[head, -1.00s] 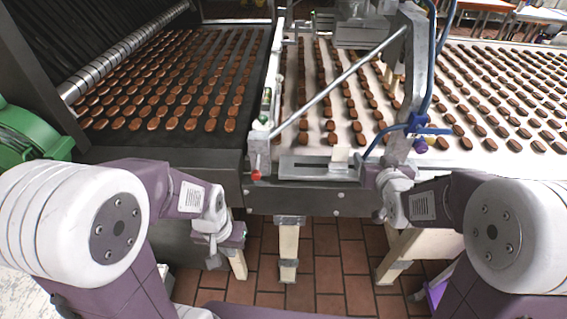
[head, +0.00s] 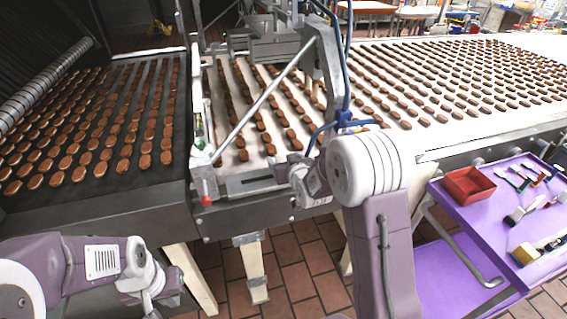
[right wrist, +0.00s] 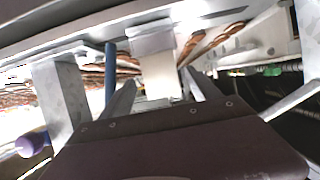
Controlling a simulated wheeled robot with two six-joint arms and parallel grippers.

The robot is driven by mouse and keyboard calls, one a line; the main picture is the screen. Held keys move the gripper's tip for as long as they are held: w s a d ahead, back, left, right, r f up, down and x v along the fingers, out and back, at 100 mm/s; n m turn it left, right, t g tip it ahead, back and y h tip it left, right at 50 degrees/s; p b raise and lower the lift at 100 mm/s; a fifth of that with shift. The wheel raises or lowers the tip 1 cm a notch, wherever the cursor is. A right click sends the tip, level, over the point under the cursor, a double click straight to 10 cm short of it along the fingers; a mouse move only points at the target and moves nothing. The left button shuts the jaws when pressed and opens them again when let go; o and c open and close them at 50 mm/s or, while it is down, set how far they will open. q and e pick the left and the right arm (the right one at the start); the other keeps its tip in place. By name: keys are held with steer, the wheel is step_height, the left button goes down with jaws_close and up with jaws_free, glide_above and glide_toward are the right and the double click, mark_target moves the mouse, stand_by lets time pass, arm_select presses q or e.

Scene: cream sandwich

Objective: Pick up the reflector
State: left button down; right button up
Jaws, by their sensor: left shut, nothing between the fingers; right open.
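A pale, cream-white block, which I take to be the reflector (right wrist: 160,76), stands upright under a grey metal bracket in the right wrist view. My right gripper (right wrist: 159,90) is open, with one finger on each side of the block; I cannot tell if they touch it. In the head view my right gripper (head: 284,172) is at the front edge of the machine, and the block is mostly hidden there. My left gripper (head: 172,288) is shut and empty, low in front of the dark conveyor.
A dark conveyor (head: 60,205) and a pale conveyor (head: 225,165) carry rows of brown biscuits. A metal post with blue hoses (head: 343,60) rises close to my right gripper. A red knob (head: 205,200) sits at the front. A purple cart (head: 470,225) with a red tray (head: 468,186) stands right.

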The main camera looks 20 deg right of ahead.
steer(key=shift+x, duration=0.75)
steer(key=shift+s+a+r, duration=0.1)
steer(key=shift+s+a, duration=0.05)
steer(key=shift+a, duration=0.05)
steer(key=shift+c, duration=0.6)
steer(key=shift+d, duration=0.1)
steer(key=c, duration=1.3)
step_height(320, 180, up, 18)
steer(key=p, duration=0.2)
steer(key=shift+p, duration=0.3)
